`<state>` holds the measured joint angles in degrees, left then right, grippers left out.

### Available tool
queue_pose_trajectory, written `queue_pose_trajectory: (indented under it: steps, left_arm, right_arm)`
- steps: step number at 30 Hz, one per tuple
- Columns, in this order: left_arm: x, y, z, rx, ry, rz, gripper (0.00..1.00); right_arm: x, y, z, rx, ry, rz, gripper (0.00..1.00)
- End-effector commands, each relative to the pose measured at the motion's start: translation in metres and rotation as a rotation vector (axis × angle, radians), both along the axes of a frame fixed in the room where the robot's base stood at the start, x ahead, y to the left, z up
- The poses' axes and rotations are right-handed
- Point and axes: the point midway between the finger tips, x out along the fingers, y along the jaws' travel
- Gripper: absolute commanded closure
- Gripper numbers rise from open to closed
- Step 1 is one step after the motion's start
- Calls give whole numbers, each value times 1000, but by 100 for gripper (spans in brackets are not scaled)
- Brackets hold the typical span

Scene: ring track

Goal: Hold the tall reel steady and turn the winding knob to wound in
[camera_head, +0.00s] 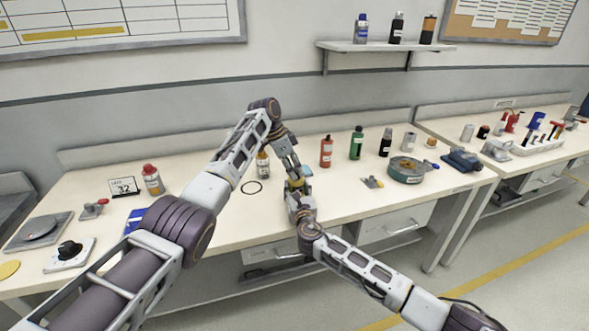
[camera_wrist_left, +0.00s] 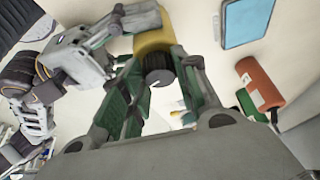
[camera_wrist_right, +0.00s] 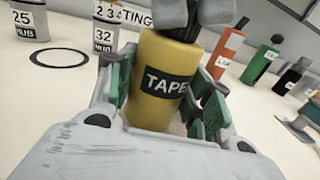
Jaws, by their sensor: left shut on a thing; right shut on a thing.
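The tall reel (camera_wrist_right: 150,110) is a yellow cylinder with a black "TAPE" label, standing on the bench. It also shows in the head view (camera_head: 296,184), mostly covered by my grippers. The winding knob (camera_wrist_left: 158,76) is dark and ribbed, on top of the reel. My right gripper (camera_wrist_right: 163,95) is shut on the reel's body, with a green pad on each side. My left gripper (camera_wrist_left: 160,70) comes from above and is shut on the knob. In the right wrist view the knob is largely hidden by the left fingers. The knob's wound-in mark is not visible.
Red (camera_head: 326,152), green (camera_head: 357,144) and black (camera_head: 386,143) bottles stand behind to the right. A small metal part with a yellow tip (camera_head: 372,182) and a round green-grey device (camera_head: 406,171) are farther right.

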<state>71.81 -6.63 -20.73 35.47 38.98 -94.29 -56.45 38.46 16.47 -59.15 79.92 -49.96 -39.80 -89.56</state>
Motion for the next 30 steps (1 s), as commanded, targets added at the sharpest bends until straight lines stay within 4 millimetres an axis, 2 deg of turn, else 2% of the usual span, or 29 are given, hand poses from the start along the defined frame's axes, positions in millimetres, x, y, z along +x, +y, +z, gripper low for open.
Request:
queue_pose_trajectory:
  steps: [30]
  left_arm:
    - [6, 7, 1, 1, -10, -187, 93]
  right_arm:
    - [-1, -1, -2, -1, 2, -2, 78]
